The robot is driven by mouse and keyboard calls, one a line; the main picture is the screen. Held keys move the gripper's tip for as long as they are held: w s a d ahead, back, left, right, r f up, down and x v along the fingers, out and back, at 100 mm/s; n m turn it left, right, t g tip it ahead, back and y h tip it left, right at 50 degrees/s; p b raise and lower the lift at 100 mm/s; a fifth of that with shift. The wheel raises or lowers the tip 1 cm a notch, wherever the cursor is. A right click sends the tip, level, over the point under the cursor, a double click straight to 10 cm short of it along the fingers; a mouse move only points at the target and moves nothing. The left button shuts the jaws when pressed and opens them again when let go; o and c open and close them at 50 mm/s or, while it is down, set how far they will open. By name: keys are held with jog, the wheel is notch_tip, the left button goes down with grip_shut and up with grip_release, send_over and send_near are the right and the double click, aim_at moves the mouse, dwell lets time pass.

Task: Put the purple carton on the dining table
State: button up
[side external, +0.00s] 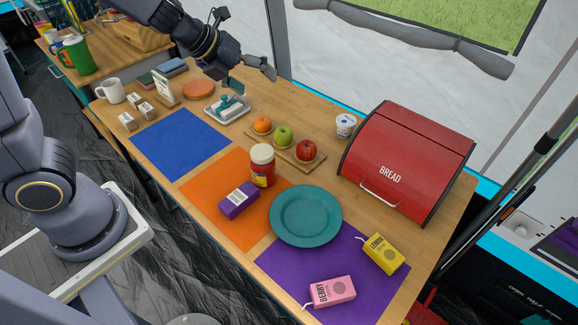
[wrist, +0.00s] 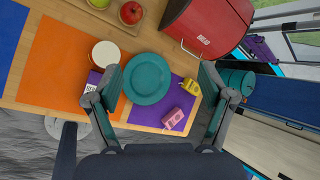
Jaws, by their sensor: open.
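The purple carton (side external: 238,198) lies on its side on the orange mat (side external: 213,205) on the wooden dining table (side external: 300,108), with a white label facing up. It lies just front-left of a red jar with a pale lid (side external: 262,166). In the wrist view a small part of the carton (wrist: 93,78) shows beside the jar's lid (wrist: 105,54), partly hidden by my left finger. My gripper (side external: 248,77) is open and empty, high above the back of the table in the side view. Its two fingers stand wide apart in the wrist view (wrist: 160,78).
A teal plate (side external: 306,215) sits right of the carton, with pink (side external: 330,291) and yellow (side external: 383,254) cartons on a purple mat (side external: 290,268). A fruit board (side external: 285,149), a red bread box (side external: 408,160) and a white cup (side external: 346,125) stand behind. The blue mat (side external: 181,144) is clear.

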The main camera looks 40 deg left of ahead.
jog(key=s+f+m+g, duration=0.3)
jog(key=f, duration=0.4)
jog(key=m+g+y, duration=0.2)
jog(key=m+g, duration=0.2)
jog(key=g, duration=0.1)
send_over(239, 196)
notch_tip(239, 196, down, 20)
jog(key=shift+a+r, duration=0.1)
jog(key=shift+s+f, duration=0.1)
jog(key=shift+f, duration=3)
jog(key=c, duration=1.5)
